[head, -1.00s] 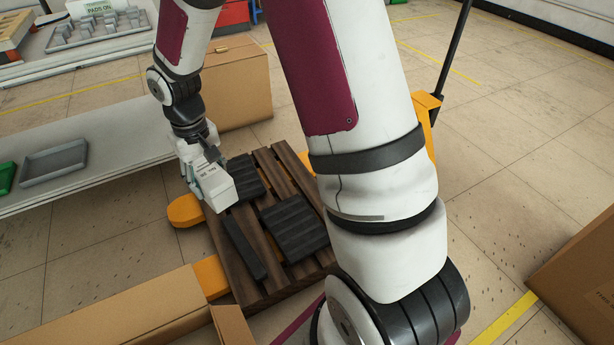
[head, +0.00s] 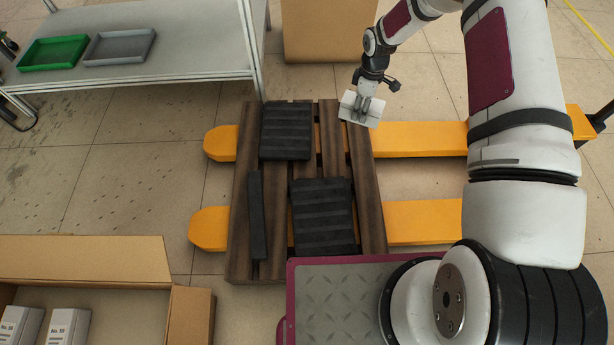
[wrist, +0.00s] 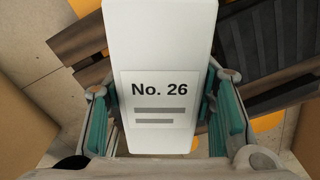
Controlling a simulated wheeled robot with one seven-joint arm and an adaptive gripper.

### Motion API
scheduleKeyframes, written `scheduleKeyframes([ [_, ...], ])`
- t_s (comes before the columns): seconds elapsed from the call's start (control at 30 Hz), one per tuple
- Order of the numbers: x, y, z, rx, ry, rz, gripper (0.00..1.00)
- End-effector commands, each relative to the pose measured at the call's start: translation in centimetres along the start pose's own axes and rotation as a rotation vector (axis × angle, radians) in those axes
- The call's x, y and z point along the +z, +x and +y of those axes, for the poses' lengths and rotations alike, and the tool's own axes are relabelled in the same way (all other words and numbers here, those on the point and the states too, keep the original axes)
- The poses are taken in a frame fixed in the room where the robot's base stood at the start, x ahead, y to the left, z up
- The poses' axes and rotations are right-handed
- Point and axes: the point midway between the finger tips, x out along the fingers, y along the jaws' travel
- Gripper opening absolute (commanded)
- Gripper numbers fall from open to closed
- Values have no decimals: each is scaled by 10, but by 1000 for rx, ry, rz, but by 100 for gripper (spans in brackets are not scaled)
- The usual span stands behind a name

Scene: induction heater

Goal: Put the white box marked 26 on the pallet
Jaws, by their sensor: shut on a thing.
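The white box marked No. 26 (wrist: 160,60) fills the middle of the wrist view, between the teal-padded fingers of my gripper (wrist: 165,115). In the head view my gripper (head: 366,100) is shut on the white box (head: 348,110), at the upper right edge of the pallet. The pallet (head: 370,210) is dark brown wood with black ribbed pads (head: 322,222) and a narrow black strip (head: 257,215) on top. The box appears held above the pallet; the exact height cannot be told.
Yellow pallet-jack forks (head: 425,140) run under the pallet. An open cardboard box (head: 90,260) with white boxes (head: 68,327) stands at lower left. A table (head: 180,62) with a green tray (head: 55,53) and a grey tray (head: 120,46) is upper left. A large carton (head: 325,30) stands behind.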

Motion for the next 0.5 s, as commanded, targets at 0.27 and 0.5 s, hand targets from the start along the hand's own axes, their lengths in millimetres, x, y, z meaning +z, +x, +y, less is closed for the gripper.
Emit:
scheduleKeyframes([
  [0.27, 0, 104, 11, 0, -335, -16, 11],
  [0.5, 1, 132, 12, 1, -410, -20, 11],
])
